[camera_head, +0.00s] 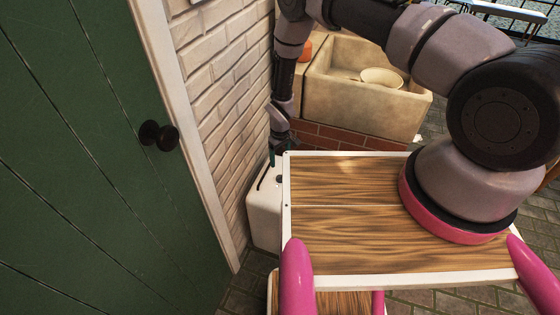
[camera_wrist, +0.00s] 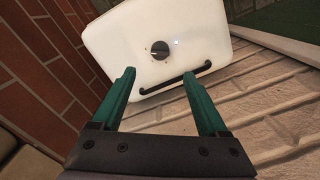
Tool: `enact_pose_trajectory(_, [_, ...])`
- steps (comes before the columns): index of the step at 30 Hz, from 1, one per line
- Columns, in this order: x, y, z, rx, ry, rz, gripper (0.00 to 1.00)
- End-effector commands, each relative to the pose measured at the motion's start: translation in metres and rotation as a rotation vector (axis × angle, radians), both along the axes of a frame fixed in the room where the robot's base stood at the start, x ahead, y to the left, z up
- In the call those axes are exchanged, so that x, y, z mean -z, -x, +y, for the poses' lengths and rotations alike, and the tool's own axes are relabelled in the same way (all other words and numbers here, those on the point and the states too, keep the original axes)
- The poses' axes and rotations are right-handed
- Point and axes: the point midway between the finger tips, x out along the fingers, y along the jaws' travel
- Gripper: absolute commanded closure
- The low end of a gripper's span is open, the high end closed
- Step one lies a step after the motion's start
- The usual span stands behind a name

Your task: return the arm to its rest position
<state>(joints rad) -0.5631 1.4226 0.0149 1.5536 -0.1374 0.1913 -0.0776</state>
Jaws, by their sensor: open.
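My arm reaches from the right across the top of the head view and bends down at the wall. My gripper (camera_head: 272,158) hangs low beside the brick wall, over the white box; only a bit of a teal finger shows there. In the wrist view my gripper (camera_wrist: 158,75) has its two teal fingers wide apart with nothing between them. The white box (camera_wrist: 165,25) with a dark knob and a black bar handle lies beyond the fingertips. The same white box (camera_head: 265,215) is partly hidden by my wooden-topped body in the head view.
A green door (camera_head: 90,150) with a black knob is at left. A pale brick wall (camera_head: 225,90) runs close beside my gripper. A stone sink (camera_head: 345,95) holding a cream bowl (camera_head: 381,77) stands behind, on red brick. An orange pot (camera_head: 305,49) is left of the sink.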

Motion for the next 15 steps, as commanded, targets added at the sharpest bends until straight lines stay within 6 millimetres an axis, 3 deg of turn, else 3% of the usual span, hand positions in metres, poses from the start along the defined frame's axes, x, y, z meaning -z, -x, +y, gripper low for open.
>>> enact_pose_trajectory(11, [-0.001, -0.001, 0.000, 0.001, -0.001, -0.001, 0.23])
enact_pose_trajectory(15, [-0.028, -0.017, 0.001, 0.027, -0.010, -0.017, 0.23])
